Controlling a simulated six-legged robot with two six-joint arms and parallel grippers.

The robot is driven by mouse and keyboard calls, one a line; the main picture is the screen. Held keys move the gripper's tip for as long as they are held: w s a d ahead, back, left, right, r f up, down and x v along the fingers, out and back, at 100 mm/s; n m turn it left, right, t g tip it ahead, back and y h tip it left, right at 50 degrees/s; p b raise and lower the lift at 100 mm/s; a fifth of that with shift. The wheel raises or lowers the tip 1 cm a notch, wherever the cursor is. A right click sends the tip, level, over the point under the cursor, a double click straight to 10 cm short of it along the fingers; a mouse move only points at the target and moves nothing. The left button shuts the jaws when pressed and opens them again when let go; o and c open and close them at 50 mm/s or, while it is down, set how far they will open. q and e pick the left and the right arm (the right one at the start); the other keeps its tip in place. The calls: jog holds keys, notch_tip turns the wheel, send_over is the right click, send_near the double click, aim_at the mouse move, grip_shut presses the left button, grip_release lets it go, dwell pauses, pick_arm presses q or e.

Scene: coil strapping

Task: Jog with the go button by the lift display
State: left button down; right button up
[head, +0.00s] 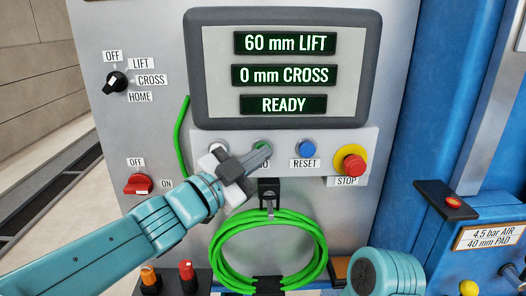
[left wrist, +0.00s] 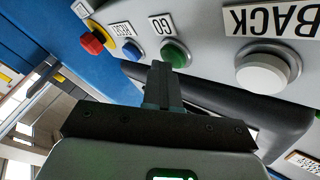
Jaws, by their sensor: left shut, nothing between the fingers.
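The lift display (head: 285,66) reads 60 mm LIFT, 0 mm CROSS and READY. The green go button (head: 263,146) is on the panel strip below it, partly covered by my left gripper (head: 256,153). In the left wrist view the green button (left wrist: 176,53) shows beside its GO label, and the shut fingertips (left wrist: 161,70) are right by its edge. I cannot tell whether they touch it. My left gripper is shut and empty. My right gripper is out of view; only part of my right arm shows at the lower right.
A blue RESET button (head: 305,148) and red STOP button (head: 351,163) sit right of go. A white BACK button (left wrist: 263,74) is on its other side. A selector knob (head: 115,82) and red switch (head: 137,184) are at left. A green coil (head: 268,250) hangs below.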

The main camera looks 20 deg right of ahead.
pick_arm(q)
jog(key=shift+s+f, duration=0.1)
dwell(0.5)
jog(key=shift+s+a+b, duration=0.25)
jog(key=shift+s+b, duration=0.35)
jog(key=shift+s, duration=0.15)
jog(key=s+b, duration=0.1)
jog(key=s, duration=0.1)
jog(key=s+a+b, duration=0.1)
jog(key=s, duration=0.1)
jog(key=shift+s+a+b, duration=0.2)
jog(key=shift+s+b, duration=0.1)
jog(key=shift+s, duration=0.05)
